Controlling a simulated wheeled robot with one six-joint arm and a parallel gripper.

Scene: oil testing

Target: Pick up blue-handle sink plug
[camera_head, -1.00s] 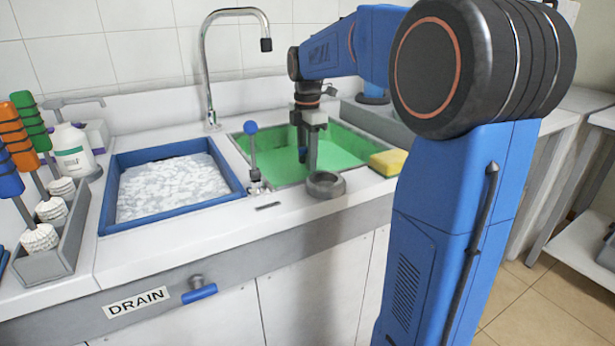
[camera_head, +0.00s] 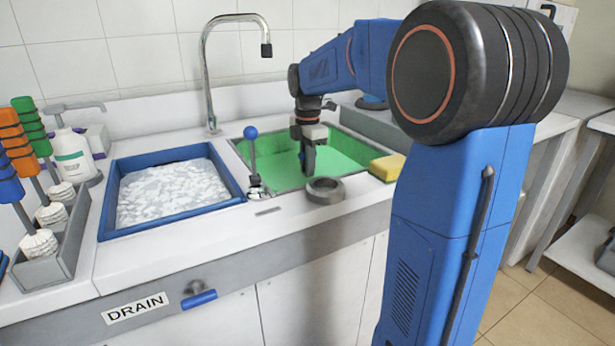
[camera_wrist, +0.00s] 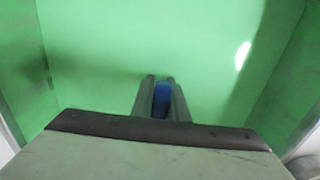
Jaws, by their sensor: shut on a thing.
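The blue handle of the sink plug (camera_wrist: 161,100) shows in the wrist view between the two fingers of my gripper (camera_wrist: 161,80). The fingers are shut on it from both sides. The plug's lower part is hidden below the handle. In the head view my gripper (camera_head: 308,170) points down into the green-lined sink basin (camera_head: 352,150).
A blue-knobbed lever (camera_head: 250,133) stands left of the basin, with a grey ring (camera_head: 325,190) on the front rim. A yellow sponge (camera_head: 388,167) lies at right. A tall faucet (camera_head: 207,75) rises behind. A blue-rimmed tray (camera_head: 222,204) holds white foamy contents at left.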

